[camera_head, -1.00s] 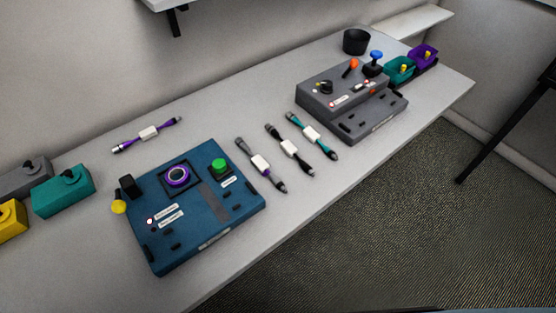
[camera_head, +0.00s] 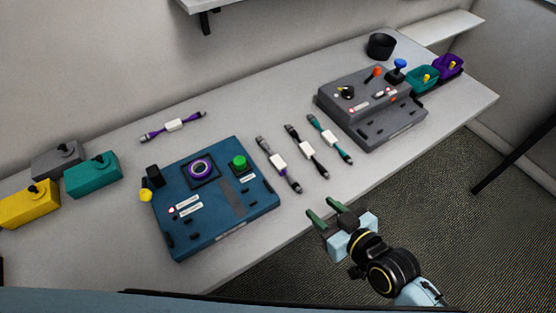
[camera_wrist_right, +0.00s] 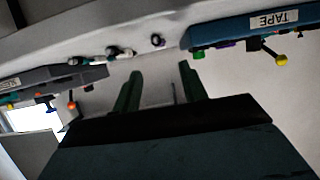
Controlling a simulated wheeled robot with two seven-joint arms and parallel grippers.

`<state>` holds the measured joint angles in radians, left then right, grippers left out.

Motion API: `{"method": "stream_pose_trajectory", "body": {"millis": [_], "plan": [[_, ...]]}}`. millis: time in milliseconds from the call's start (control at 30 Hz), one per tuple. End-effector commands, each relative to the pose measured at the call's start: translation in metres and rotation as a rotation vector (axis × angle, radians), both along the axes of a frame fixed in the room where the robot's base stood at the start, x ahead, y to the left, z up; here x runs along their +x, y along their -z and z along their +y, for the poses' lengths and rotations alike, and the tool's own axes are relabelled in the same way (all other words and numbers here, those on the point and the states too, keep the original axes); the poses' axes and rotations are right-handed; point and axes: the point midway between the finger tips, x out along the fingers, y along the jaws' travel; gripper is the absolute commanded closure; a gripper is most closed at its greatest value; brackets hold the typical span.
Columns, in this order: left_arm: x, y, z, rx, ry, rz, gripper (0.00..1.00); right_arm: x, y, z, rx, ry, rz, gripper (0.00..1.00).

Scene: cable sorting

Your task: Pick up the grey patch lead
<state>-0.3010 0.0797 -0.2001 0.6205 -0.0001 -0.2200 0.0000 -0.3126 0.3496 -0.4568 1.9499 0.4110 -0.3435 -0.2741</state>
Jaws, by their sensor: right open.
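The grey patch lead (camera_head: 278,163) lies on the table just right of the blue control box, with a white label around its middle. A black lead (camera_head: 307,151) and a teal lead (camera_head: 330,138) lie beside it to the right, each with a white label. My right gripper (camera_head: 327,209) is open and empty near the table's front edge, in front of the leads and apart from them. In the right wrist view the two fingers (camera_wrist_right: 160,85) are spread, with small lead ends beyond them. My left gripper is not in view.
The blue box (camera_head: 258,208) stands left of the leads, the grey box (camera_head: 345,120) right. A purple lead (camera_head: 173,125) lies behind. Yellow (camera_head: 28,208), teal (camera_head: 95,178) and grey (camera_head: 52,163) blocks stand at left. A black cup (camera_head: 381,46) stands at the back.

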Motion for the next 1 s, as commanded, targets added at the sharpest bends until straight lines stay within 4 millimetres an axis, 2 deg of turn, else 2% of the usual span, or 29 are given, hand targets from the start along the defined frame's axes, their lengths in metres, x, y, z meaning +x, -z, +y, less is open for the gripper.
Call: {"method": "stream_pose_trajectory", "body": {"millis": [133, 300, 533, 800, 1000], "plan": [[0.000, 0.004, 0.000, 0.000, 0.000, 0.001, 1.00, 0.025, 0.012, 0.017, 0.002, 0.002, -0.001, 0.57], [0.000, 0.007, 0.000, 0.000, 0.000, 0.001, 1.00, 0.045, 0.023, 0.032, 0.000, 0.001, 0.000, 0.57], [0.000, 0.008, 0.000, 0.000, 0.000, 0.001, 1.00, 0.057, 0.029, 0.040, 0.000, 0.001, 0.001, 0.57], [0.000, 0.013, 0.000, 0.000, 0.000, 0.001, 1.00, 0.087, 0.043, 0.057, 0.000, 0.001, 0.001, 0.57], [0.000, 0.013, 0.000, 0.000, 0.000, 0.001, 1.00, 0.093, 0.046, 0.062, 0.000, 0.000, 0.002, 0.57]]}}
